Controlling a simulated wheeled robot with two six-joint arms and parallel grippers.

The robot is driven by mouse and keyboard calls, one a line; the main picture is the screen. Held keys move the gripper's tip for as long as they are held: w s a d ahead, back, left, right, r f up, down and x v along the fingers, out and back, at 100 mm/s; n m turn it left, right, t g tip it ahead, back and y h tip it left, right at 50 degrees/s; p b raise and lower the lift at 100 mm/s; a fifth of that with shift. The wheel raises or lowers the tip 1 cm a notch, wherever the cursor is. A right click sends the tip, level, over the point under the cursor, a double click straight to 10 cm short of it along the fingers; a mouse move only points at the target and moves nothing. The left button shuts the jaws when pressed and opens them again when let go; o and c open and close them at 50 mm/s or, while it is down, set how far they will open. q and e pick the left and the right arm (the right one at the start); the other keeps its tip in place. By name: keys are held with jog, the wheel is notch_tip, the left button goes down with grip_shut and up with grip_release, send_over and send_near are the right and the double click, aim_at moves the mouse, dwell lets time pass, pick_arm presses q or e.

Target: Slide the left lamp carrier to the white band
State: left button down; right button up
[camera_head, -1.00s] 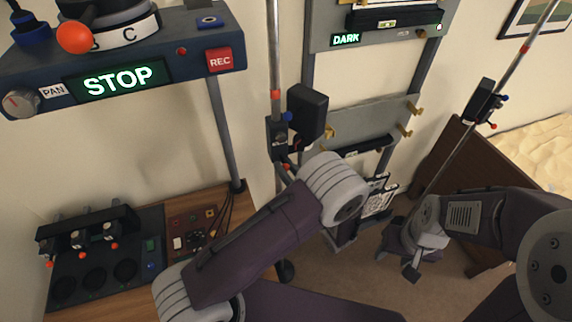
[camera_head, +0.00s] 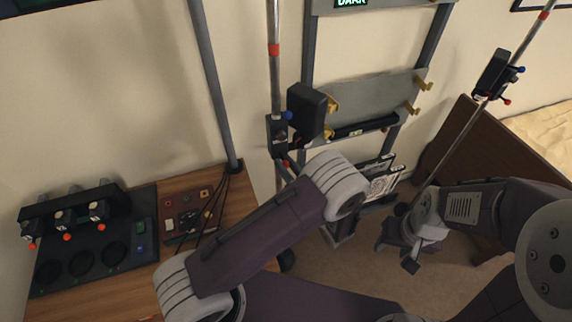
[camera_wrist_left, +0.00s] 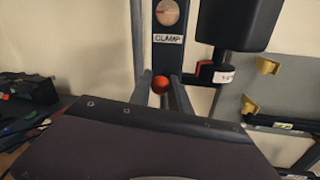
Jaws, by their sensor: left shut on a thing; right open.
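The left lamp carrier is a dark clamp block (camera_head: 278,136) on the left upright pole (camera_head: 273,80). A black lamp box (camera_head: 306,112) sits on its right side, with a blue knob (camera_head: 287,116). The left wrist view shows its "CLAMP" label (camera_wrist_left: 168,39) and an orange ball knob (camera_wrist_left: 160,84). My left gripper (camera_wrist_left: 162,88) is shut on this knob, one finger on each side. In the head view my left arm mostly hides the fingers. A red band (camera_head: 274,49) shows on the pole above the carrier; I cannot make out a white band. My right gripper (camera_head: 410,266) is open and empty, low at right.
A second pole with a similar carrier (camera_head: 492,75) leans at right. A wall rack plate (camera_head: 378,100) with brass hooks stands behind the lamp box. A wooden desk (camera_head: 175,263) with a black panel and a small control board is at left.

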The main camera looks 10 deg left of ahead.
pick_arm(q)
jog(key=c, duration=1.2)
grip_release()
jog(key=b+v, duration=0.2)
jog(key=v, duration=0.7)
jog(key=shift+b, duration=0.4)
